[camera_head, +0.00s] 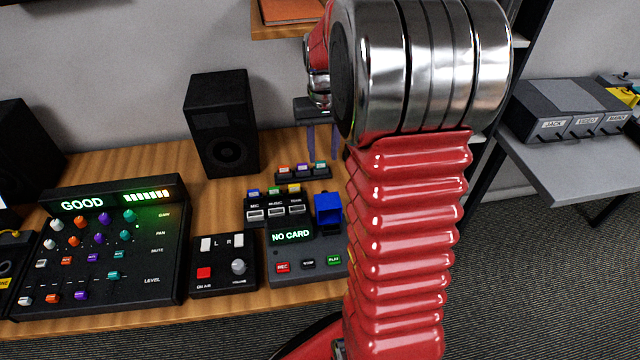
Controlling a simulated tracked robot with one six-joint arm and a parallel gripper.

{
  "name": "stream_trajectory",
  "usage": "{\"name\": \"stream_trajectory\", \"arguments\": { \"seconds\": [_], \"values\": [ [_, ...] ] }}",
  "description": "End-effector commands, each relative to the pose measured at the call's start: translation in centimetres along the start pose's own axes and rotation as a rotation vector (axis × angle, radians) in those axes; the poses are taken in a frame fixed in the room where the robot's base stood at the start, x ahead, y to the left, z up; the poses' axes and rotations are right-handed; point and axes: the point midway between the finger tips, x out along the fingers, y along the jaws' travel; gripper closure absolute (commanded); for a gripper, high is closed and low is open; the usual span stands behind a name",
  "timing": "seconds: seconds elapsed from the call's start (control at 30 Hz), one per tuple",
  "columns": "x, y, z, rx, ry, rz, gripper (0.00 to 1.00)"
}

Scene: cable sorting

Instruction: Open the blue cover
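The blue cover (328,211) is a small, bright blue block-like part. It sits at the upper right of a dark recorder (292,262) with a green "NO CARD" display. I cannot tell from this view whether it is hinged or what lies under it. My gripper (323,153) hangs above and behind the blue cover in the picture, with its two slim fingers pointing down. The fingers are apart with nothing seen between them, so it is open and empty. My red arm hides the area right of the cover.
A mixer (164,225) with a "GOOD" display and a switch box (223,265) stand left of the recorder. A black speaker (222,124) and a small connector block (303,172) stand behind. Dark labelled bins (566,112) are on a grey table (570,172) at right.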

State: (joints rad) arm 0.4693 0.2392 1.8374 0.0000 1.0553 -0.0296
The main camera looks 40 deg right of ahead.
Motion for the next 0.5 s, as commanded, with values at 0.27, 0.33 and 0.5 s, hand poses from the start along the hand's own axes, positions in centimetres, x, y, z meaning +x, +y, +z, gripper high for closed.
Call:
{"name": "stream_trajectory", "arguments": {
  "seconds": [0.27, 0.33, 0.5],
  "values": [
    [0.54, 0.58, -0.45, 0.011, -0.010, 0.000, 0.66],
    [0.53, 0.58, -0.44, 0.010, -0.010, 0.000, 0.66],
    [0.70, 0.57, -0.42, 0.010, -0.010, 0.000, 0.66]
  ]
}}
